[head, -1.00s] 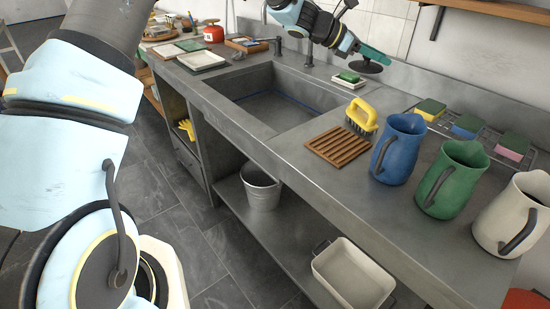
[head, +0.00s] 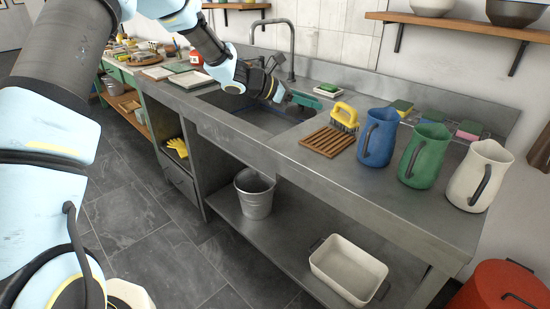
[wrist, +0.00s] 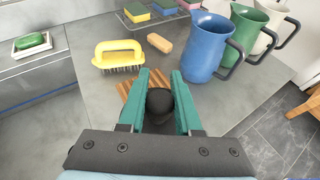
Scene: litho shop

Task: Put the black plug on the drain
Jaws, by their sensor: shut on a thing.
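My gripper (head: 300,99) is over the right part of the sink (head: 228,117). In the wrist view its two teal fingers (wrist: 159,80) are closed on the black plug (wrist: 159,104), whose rounded dark top shows between them. In the head view the arm and fingers cover most of the plug, so its height above the basin floor is hard to tell. The drain is not visible; the basin floor is mostly hidden by my arm and the front edge.
Right of the sink are a slatted wooden rack (head: 327,141), a yellow brush (head: 345,116), and blue (head: 377,137), green (head: 424,156) and white (head: 479,176) jugs. A green soap (head: 329,88) lies behind. The tall faucet (head: 291,45) stands at the back.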

